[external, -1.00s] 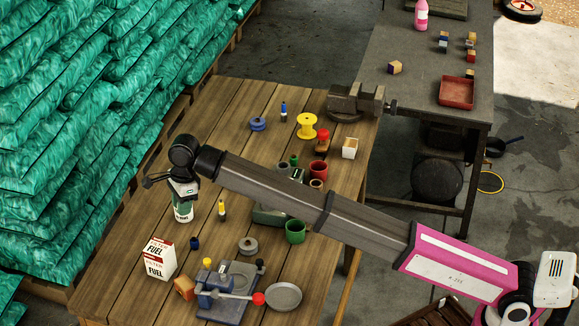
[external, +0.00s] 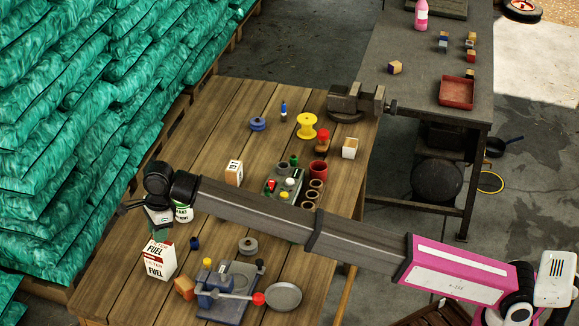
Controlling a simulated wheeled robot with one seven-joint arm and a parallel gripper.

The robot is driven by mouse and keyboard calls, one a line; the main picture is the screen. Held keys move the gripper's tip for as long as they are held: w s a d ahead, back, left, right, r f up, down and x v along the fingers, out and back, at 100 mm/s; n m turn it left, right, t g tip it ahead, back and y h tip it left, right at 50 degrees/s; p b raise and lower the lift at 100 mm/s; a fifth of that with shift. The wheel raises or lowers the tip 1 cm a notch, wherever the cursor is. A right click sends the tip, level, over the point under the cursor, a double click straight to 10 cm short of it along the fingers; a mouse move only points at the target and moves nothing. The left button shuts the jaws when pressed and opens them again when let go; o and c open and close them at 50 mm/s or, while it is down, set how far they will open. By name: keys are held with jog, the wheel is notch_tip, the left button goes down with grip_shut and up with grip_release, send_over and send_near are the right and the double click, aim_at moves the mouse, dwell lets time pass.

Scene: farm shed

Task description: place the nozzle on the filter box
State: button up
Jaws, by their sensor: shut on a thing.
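The filter box (external: 159,260), white with red bands and the word FUEL, stands upright at the front left of the wooden table. My gripper (external: 155,224) is above and just behind it in the picture, apart from its top. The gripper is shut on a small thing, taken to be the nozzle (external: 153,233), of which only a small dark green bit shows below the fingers. The rest of it is hidden by the gripper, so its shape and tilt cannot be told.
A white and green can (external: 184,213) stands close to the right of my gripper. A small blue cap (external: 194,243), an orange-brown block (external: 184,288) and a blue-grey fixture (external: 225,300) are near the box. Green sacks (external: 60,150) rise on the left.

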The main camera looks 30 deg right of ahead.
aim_at(152, 250)
jog(key=w+f, duration=0.1)
jog(key=w, duration=0.1)
jog(key=w+f, duration=0.1)
jog(key=w, duration=0.1)
jog(key=shift+d+f, duration=0.1)
jog(key=shift+f, duration=2.1)
jog(key=shift+f, duration=0.15)
jog(key=o, duration=0.9)
jog(key=shift+r, duration=0.2)
jog(key=r, duration=0.4)
jog(key=d+r, duration=0.1)
jog(key=r, duration=0.7)
jog(key=shift+d, duration=0.4)
